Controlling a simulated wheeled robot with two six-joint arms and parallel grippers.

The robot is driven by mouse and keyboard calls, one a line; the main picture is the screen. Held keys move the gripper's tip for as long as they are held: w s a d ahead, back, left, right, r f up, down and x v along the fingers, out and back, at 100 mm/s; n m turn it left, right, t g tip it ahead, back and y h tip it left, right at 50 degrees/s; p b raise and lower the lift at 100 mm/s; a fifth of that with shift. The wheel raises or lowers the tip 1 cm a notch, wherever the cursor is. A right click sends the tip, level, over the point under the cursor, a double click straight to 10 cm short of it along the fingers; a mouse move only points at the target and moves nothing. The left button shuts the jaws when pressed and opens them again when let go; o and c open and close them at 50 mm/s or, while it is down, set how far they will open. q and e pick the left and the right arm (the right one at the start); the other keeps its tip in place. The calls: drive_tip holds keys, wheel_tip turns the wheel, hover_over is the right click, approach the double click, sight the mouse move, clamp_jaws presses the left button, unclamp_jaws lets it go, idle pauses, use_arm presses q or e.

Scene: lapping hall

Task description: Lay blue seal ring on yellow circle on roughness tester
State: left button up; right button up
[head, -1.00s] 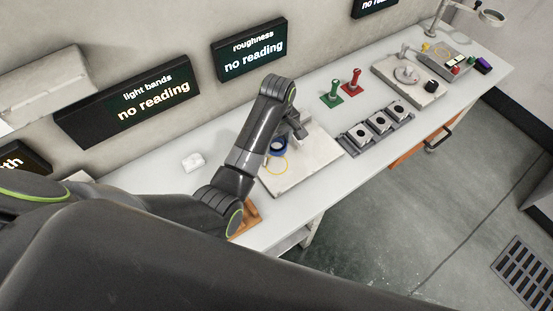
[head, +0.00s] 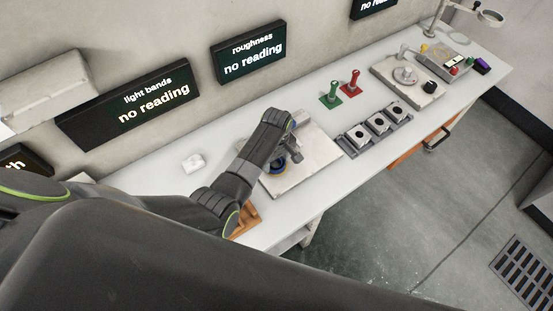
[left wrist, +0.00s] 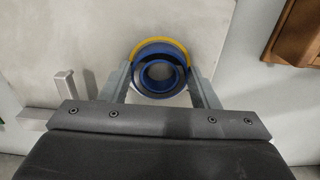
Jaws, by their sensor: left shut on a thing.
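The blue seal ring (left wrist: 160,54) is between the two fingers of my left gripper (left wrist: 160,72), which is shut on it. In the head view the ring (head: 277,167) shows partly below my left gripper (head: 282,163). The yellow circle (left wrist: 150,43) shows as an arc behind the ring in the left wrist view; the ring covers the rest. The circle is marked on the pale plate of the roughness tester (head: 318,150). The ring is over or on the circle; I cannot tell whether it touches the plate. My right gripper is not in view.
A small upright metal post (left wrist: 64,85) stands on the plate left of the gripper in the left wrist view. Green (head: 331,97) and red (head: 350,84) handled pieces and a grey rack (head: 378,130) stand to the right.

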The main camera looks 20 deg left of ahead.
use_arm(q)
drive_tip(key=shift+f, duration=0.15)
drive_tip(key=o, duration=1.1)
drive_tip(key=shift+r, duration=0.8)
wheel_tip(320, 180, up, 11)
drive_tip(key=shift+f+b, duration=0.1)
drive_tip(key=shift+b, duration=0.25)
drive_tip(key=shift+d, duration=0.1)
